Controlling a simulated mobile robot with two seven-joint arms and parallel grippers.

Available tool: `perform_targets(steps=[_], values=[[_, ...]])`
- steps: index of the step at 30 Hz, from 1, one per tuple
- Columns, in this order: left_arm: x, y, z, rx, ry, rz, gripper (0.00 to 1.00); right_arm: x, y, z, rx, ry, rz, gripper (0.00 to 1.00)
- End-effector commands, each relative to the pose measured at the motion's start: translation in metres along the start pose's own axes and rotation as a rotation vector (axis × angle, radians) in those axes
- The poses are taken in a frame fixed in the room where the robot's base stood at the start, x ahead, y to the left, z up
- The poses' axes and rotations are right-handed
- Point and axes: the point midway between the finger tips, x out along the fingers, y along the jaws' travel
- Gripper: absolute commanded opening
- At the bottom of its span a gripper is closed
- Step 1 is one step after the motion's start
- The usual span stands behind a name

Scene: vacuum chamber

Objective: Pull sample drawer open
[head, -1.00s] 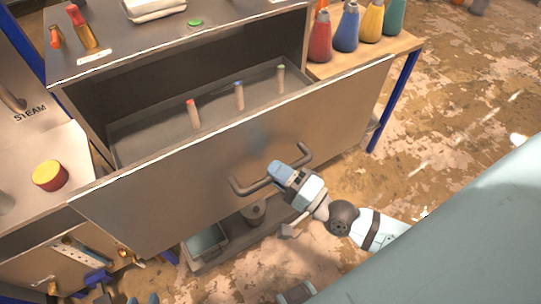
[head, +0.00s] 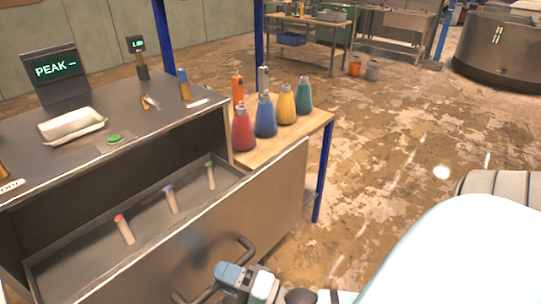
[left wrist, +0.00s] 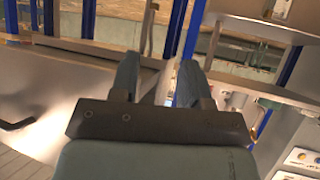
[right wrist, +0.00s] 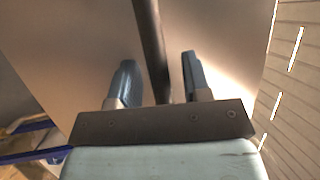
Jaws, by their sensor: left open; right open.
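The sample drawer (head: 262,196) stands pulled out of the metal cabinet, and its inside shows. Three sample tubes with red (head: 124,229), blue (head: 170,199) and green (head: 210,175) caps stand in it. The drawer's dark bar handle (head: 246,245) is on its front panel. My right gripper (head: 228,272) is at the handle; in the right wrist view the handle bar (right wrist: 150,45) runs between the two open fingers (right wrist: 157,80), with gaps visible beside it. My left gripper (left wrist: 156,80) is open and empty, away from the drawer handle.
Red, blue, yellow and teal bottles (head: 265,117) stand on a wooden side table (head: 262,152) right of the cabinet. A white tray (head: 72,125), a green button (head: 114,139) and a PEAK display (head: 55,69) are on the cabinet top. Floor to the right is open.

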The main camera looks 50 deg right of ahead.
Motion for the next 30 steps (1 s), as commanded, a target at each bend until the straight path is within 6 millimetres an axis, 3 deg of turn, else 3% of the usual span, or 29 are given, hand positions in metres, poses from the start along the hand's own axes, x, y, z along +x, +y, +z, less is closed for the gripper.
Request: perform_targets(steps=[5,12,18,24,30], values=[[0.004,0.000,0.005,-0.004,-0.004,0.001,0.43,-0.029,0.003,0.001,-0.002,-0.005,0.007,0.44],[0.008,0.000,0.010,-0.012,-0.008,0.002,0.43,-0.086,0.003,0.001,0.000,-0.005,0.007,0.44],[0.009,0.001,0.010,-0.018,-0.010,0.003,0.43,-0.119,0.002,0.000,0.000,-0.003,0.005,0.44],[0.009,0.001,0.007,-0.020,-0.006,0.003,0.43,-0.133,0.000,0.000,-0.001,-0.001,0.002,0.44],[0.009,0.001,0.007,-0.021,-0.005,0.003,0.43,-0.134,0.000,0.000,-0.001,-0.001,0.000,0.44]])
